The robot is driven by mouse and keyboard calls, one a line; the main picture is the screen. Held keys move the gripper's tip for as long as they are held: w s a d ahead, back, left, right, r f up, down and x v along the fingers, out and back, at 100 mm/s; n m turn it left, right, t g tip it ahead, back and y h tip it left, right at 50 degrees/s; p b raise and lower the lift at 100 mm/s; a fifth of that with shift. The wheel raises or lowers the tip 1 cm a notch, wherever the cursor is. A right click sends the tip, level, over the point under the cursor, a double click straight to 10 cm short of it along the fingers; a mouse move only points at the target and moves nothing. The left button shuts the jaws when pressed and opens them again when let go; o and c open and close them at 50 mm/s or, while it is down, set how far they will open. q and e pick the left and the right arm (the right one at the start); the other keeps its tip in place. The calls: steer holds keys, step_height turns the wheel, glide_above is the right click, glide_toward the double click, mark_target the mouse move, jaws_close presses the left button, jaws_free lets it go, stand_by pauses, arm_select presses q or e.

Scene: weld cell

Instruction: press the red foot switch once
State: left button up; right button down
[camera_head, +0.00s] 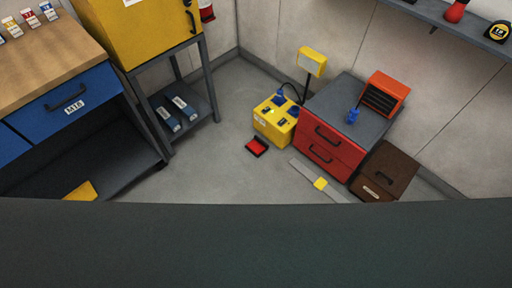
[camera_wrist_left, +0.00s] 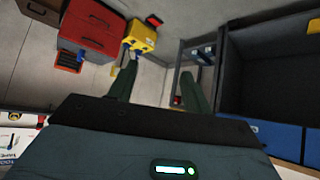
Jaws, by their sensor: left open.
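The red foot switch (camera_head: 257,146) lies on the grey floor in the head view, in front of the yellow box. It has a red top and a dark base. In the left wrist view, which is turned over, the red foot switch (camera_wrist_left: 154,20) shows small near the top edge. My left gripper (camera_wrist_left: 159,70) shows only in the left wrist view. Its two dark fingers stand apart with nothing between them, well away from the switch. My right gripper is in neither view.
A yellow box (camera_head: 274,122) with a cable stands behind the switch. A red drawer cabinet (camera_head: 331,151) and a brown case (camera_head: 385,172) are to the right. A blue-drawer workbench (camera_head: 66,101) and a yellow cabinet on a stand (camera_head: 140,30) are left.

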arm_select(q)
steer(key=c, duration=0.9)
steer(key=shift+d, duration=0.2)
jaws_close()
steer(key=shift+s+a+f, duration=0.1)
stand_by(0.3)
